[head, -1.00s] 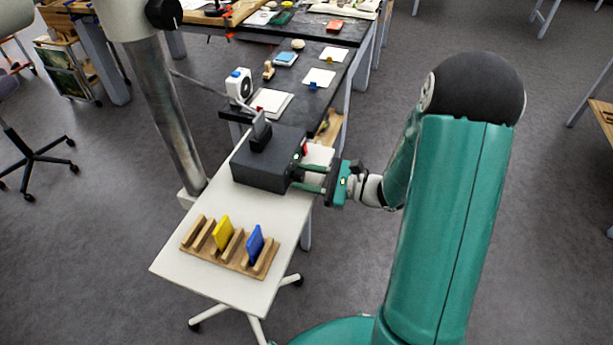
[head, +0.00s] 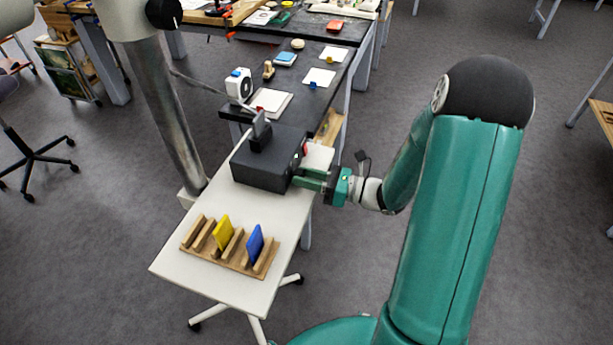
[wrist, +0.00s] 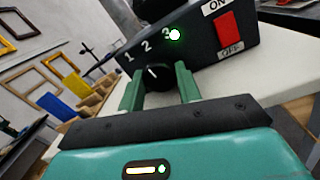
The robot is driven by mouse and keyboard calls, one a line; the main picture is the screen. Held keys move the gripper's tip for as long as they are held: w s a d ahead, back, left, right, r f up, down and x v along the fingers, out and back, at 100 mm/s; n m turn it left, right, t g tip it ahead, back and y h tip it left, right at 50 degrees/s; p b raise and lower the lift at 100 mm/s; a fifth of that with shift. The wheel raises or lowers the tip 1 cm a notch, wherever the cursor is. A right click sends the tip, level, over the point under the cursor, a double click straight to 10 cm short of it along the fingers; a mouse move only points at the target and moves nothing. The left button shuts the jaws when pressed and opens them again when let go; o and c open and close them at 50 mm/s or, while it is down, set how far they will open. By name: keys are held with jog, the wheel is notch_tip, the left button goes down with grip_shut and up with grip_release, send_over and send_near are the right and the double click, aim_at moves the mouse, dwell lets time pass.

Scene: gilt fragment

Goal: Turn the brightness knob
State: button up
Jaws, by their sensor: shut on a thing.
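The brightness knob (wrist: 152,72) is a round black knob with a white pointer line, on the dark front panel of a box. The digits 1, 2 and 3 are printed above it, with a lit green spot (wrist: 174,35) by the 3. The pointer leans up and left. My gripper (wrist: 160,85) is shut on the knob, one green finger on each side. In the head view my gripper (head: 303,181) reaches the right side of the black box (head: 268,165), and the knob is hidden there.
A red switch (wrist: 228,32) between ON and OFF labels sits right of the knob. The box stands on a small white table (head: 215,278) with a wooden rack (head: 203,242) holding a yellow plate (head: 223,234) and a blue plate (head: 255,244). A dark workbench (head: 318,98) stands behind.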

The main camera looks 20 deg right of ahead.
jog(key=shift+m, duration=0.8)
jog(key=o, duration=1)
jog(key=shift+s, duration=0.1)
jog(key=shift+f, duration=0.1)
